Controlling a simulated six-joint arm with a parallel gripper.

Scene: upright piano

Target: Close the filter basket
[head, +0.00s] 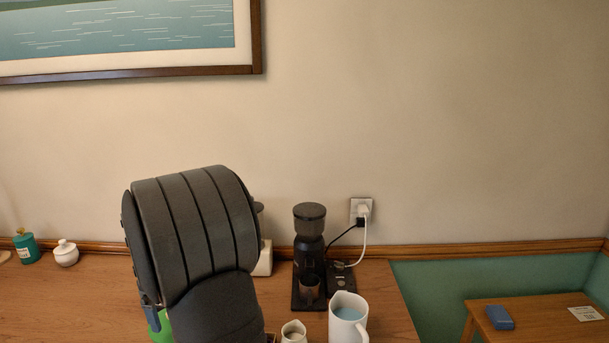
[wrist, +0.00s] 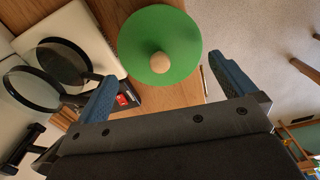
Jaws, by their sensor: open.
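In the wrist view, a pale machine body (wrist: 96,38) stands at the upper left with two dark round rims beside it. The upper rim (wrist: 66,62) overlaps the body, and the lower rim (wrist: 33,90) sits at the left edge. I cannot tell for certain which rim is the filter basket. My gripper (wrist: 162,69) is open, its two blue fingers apart with nothing held between them. The left finger is near the rims in the picture; contact cannot be told. In the head view my arm hides most of the machine, leaving a white part (head: 265,260) visible.
A green disc with a pale round knob (wrist: 160,62) lies ahead of the fingers. A red switch (wrist: 123,99) is near the left finger. In the head view, a black grinder (head: 310,225), a white pitcher (head: 348,322) and a small jug (head: 293,335) stand at the right.

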